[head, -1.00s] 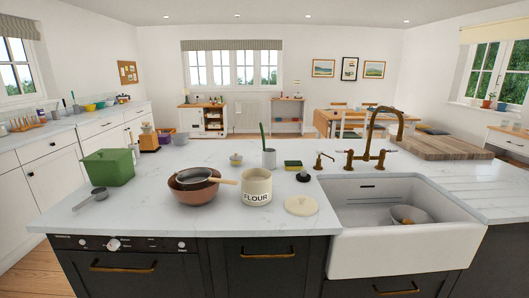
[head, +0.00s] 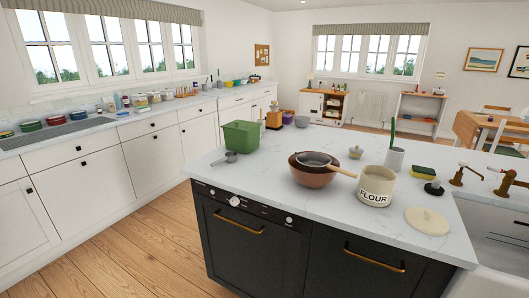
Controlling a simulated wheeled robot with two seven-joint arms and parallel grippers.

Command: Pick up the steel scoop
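A small grey steel scoop (head: 230,156) lies on the white marble island top (head: 260,185), near its left edge. Its handle points left, and it lies just in front of the green lidded box (head: 241,137). Nothing covers it. Neither of my grippers shows in the head view.
A copper bowl (head: 312,178) with a sieve (head: 316,159) across it, a cream FLOUR canister (head: 376,186) and its round lid (head: 427,221) stand right of the scoop. The wooden floor (head: 130,250) left of the island is clear. A long counter (head: 120,125) runs along the left wall.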

